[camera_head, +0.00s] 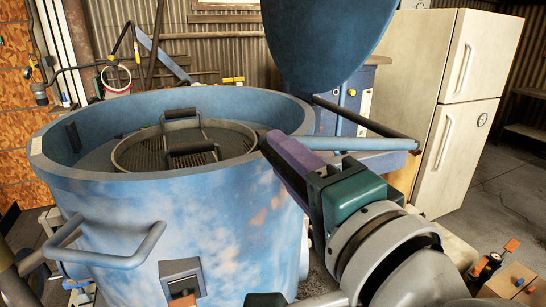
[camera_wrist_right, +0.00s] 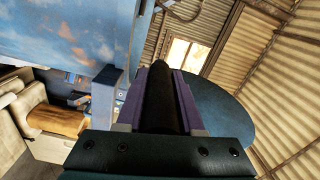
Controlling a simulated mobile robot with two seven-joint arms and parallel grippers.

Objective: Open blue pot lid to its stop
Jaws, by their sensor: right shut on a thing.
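The blue pot (camera_head: 200,215) is a large round drum with a worn, patchy blue wall and an open top. Its dark blue round lid (camera_head: 325,45) stands raised at the pot's far right side, its top cut off by the picture edge. The lid also shows behind my fingers in the right wrist view (camera_wrist_right: 228,115). My right gripper (camera_head: 277,150) is at the pot's right rim, shut on a dark bar (camera_wrist_right: 160,115) that lies between its purple fingers. How this bar joins the lid is hidden. My left gripper is not in view.
A round mesh basket (camera_head: 185,145) with black-gripped handles sits inside the pot. A black bar (camera_head: 365,117) and a blue arm extend right from the rim. A cream fridge (camera_head: 465,75) stands at the right. Grey floor (camera_head: 500,180) is clear beside it.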

